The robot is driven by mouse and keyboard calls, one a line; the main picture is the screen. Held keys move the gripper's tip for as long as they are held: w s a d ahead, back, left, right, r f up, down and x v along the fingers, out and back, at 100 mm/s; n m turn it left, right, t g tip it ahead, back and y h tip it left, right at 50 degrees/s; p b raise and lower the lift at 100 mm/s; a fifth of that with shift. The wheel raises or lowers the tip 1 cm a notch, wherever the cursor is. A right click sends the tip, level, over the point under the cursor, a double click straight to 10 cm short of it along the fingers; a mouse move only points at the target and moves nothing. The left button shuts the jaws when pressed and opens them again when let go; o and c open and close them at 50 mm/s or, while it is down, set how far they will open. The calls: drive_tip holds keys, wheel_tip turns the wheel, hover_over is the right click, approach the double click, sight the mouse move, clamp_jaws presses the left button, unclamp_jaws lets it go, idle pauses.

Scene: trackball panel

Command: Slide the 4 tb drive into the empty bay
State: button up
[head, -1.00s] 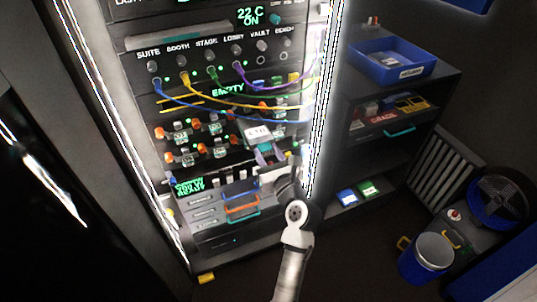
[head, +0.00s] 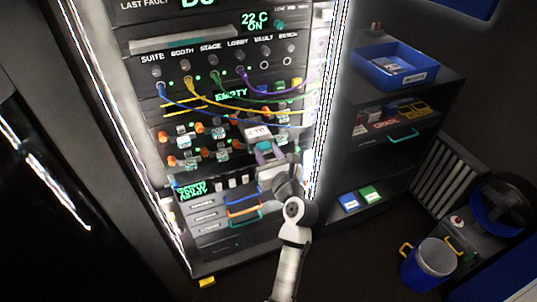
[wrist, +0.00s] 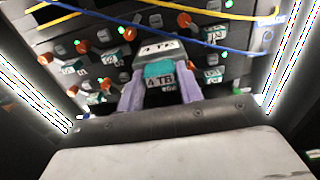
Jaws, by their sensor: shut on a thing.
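The 4 TB drive (head: 257,132) is a grey block with a white-labelled top and a teal front marked "4 TB", which shows in the wrist view (wrist: 161,53). My gripper (head: 268,153) is shut on it, with purple fingers on both sides of the teal front in the wrist view (wrist: 161,78). The drive is at the right part of the drive rows in the rack (head: 190,141), where other drives have orange latches. The empty bay cannot be made out; the drive and gripper cover that area. Whether the drive touches the rack is unclear.
Blue, yellow, green and purple cables (head: 205,118) hang across the rack just above the drive. Handled drawers (head: 243,208) lie below. A bright strip (head: 318,110) edges the rack on the right. A shelf with a blue bin (head: 395,66) stands further right.

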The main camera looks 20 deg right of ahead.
sight(254, 129)
drive_tip(key=shift+w+a, duration=0.2)
drive_tip(key=shift+w, duration=5.45)
drive_tip(key=o, duration=1)
drive_tip(key=shift+o, duration=0.2)
drive_tip(key=s+b, duration=0.1)
drive_tip(key=s, duration=0.3)
drive_tip(key=s+b, duration=0.1)
drive_tip(key=s, duration=0.4)
drive_tip(key=s+b, duration=0.1)
drive_tip(key=s, duration=0.3)
drive_tip(key=shift+s+d, duration=0.25)
drive_tip(key=shift+s, duration=0.15)
